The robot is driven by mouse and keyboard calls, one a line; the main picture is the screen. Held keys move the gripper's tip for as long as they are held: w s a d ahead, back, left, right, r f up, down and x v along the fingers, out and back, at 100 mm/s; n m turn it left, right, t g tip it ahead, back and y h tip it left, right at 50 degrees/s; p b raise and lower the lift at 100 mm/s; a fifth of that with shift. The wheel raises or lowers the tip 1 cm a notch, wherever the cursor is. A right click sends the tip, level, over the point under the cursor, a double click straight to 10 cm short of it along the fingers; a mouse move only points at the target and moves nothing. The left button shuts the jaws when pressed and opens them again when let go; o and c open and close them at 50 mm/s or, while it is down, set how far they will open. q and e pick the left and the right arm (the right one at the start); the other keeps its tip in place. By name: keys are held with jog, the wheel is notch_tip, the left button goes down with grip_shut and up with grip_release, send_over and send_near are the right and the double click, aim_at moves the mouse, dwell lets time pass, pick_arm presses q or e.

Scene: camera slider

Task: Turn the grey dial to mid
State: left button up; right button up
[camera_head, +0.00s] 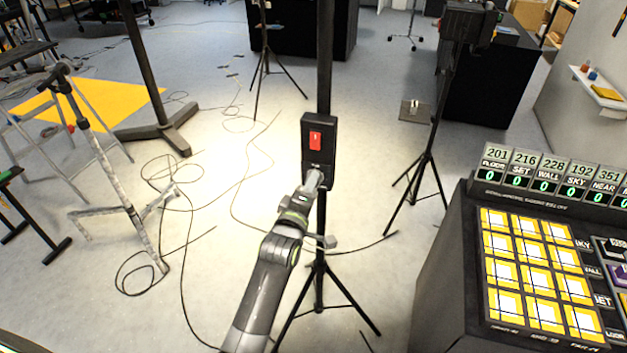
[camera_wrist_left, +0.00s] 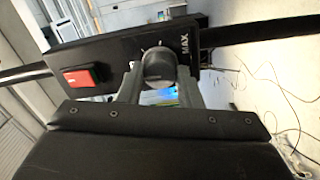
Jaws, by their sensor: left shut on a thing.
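The grey dial (camera_wrist_left: 158,68) sits on a black control box (camera_head: 319,128) mounted on an upright stand. In the left wrist view the dial is between the two fingers of my left gripper (camera_wrist_left: 160,82), which is shut on it. The word MAX shows on the box beside the dial; other marks around the dial are hidden or too small to read. A red switch (camera_head: 316,141) is on the same box and also shows in the left wrist view (camera_wrist_left: 80,77). In the head view my left gripper (camera_head: 313,180) covers the dial. My right gripper is not in view.
A dark console (camera_head: 439,270) with yellow buttons and number displays stands at the right. Tripod legs (camera_head: 343,300) spread below the box. Cables (camera_head: 176,215) lie on the floor. A stepladder (camera_head: 100,165) and a yellow mat (camera_head: 140,92) are at the left.

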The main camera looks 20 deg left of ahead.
pick_arm(q)
jog(key=o, duration=0.8)
jog(key=shift+s+a+p, duration=0.1)
jog(key=shift+s+p, duration=0.95)
jog(key=shift+s, duration=2.5)
